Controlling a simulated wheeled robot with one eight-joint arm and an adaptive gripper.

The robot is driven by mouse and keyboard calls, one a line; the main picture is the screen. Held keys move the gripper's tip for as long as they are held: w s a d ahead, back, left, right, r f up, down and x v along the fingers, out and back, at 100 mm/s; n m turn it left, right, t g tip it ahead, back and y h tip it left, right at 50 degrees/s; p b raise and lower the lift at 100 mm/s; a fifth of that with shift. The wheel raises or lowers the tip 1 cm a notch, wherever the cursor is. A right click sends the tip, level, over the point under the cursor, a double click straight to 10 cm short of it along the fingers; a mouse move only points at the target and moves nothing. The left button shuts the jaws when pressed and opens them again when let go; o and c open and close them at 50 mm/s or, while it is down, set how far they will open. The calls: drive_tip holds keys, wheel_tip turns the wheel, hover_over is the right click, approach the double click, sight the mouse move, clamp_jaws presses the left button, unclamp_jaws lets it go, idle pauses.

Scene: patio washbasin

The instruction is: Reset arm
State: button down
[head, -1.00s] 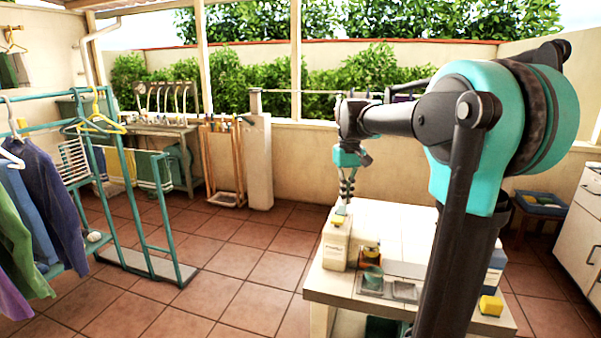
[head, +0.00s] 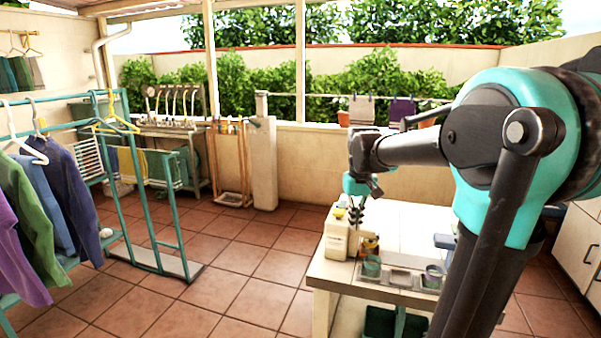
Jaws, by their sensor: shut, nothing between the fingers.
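My gripper (head: 356,216) hangs from my arm, fingers pointing down, above the left back part of the white table (head: 400,222). Its fingers are shut with nothing between them. In the picture it is just to the right of the top of a cream jug-like container (head: 337,236) on the table; I cannot tell whether they touch. My teal and dark arm fills the right side and hides the right part of the table.
A teal rack with hanging clothes (head: 70,195) stands at the left. A pillar (head: 262,160) and low wall are behind. Tiled floor (head: 235,265) between rack and table is clear.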

drive_tip(key=s+d+f+m+t, duration=0.1)
drive_tip(key=s+d+f+t, duration=0.2)
drive_tip(key=s+f, duration=1.5)
drive_tip(key=shift+s+f+m, duration=0.25)
drive_tip(key=shift+m, duration=0.15)
